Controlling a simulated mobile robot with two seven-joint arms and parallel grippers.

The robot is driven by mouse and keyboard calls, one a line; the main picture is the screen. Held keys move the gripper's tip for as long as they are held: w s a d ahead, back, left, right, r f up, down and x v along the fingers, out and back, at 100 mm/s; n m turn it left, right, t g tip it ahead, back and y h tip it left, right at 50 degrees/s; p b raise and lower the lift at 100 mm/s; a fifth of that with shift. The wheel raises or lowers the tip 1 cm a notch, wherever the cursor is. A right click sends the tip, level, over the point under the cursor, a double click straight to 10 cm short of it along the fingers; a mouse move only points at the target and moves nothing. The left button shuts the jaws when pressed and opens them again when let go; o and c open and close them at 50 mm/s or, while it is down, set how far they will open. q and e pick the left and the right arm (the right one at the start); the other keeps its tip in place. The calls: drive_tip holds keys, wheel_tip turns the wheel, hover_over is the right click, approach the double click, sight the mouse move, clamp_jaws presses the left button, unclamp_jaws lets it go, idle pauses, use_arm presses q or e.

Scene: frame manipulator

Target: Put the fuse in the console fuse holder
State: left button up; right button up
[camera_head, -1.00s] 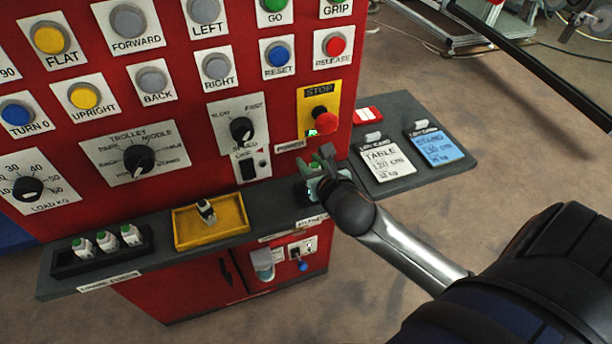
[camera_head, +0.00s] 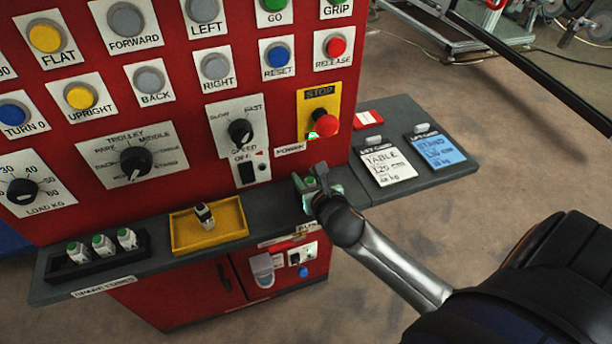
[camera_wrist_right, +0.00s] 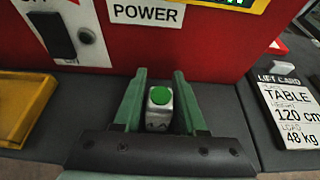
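A white fuse with a green top (camera_wrist_right: 159,105) stands between the fingers of my right gripper (camera_wrist_right: 160,98), over the grey console ledge in front of the POWER label. Narrow gaps show between the fuse and both green fingers, so the gripper looks open around it. In the head view my right gripper (camera_head: 314,182) is at the ledge, right of the yellow tray. The fuse holder is hidden by the gripper, and I cannot tell how deep the fuse sits. My left gripper is not in view.
Several fuses with green tops stand in a black rack (camera_head: 100,262) at the left. A yellow tray (camera_head: 232,232) holds a fuse with a dark top (camera_head: 204,213). The red console (camera_head: 195,125) rises behind the ledge. Lift cards (camera_head: 388,166) lie on the right shelf.

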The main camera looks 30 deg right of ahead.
drive_tip(key=o, duration=0.3)
drive_tip(key=shift+s+r, duration=0.1)
drive_tip(key=shift+r, duration=0.15)
drive_tip(key=p+v, duration=0.1)
drive_tip(key=v, duration=1.1)
drive_tip(key=a+f+m, duration=0.1)
drive_tip(key=f+m, duration=0.1)
drive_tip(key=s+a+f+m+g+y, duration=0.1)
drive_tip(key=f+m, duration=0.4)
drive_tip(key=shift+s+a+f+y, duration=0.15)
drive_tip(key=shift+s+a+y, duration=0.05)
drive_tip(key=shift+a+y, duration=0.2)
drive_tip(key=s+a+f+m+g+y, duration=0.1)
drive_tip(key=s+a+f+m, duration=0.2)
drive_tip(key=f+m, duration=0.4)
drive_tip(key=s+a+f+m+g+y, duration=0.1)
drive_tip(key=s+a+f+m, duration=0.3)
drive_tip(key=m, duration=1.3)
drive_tip(key=shift+s+a+f+g+y, duration=0.35)
drive_tip(key=shift+f+y, duration=0.45)
drive_tip(key=shift+f, duration=0.6)
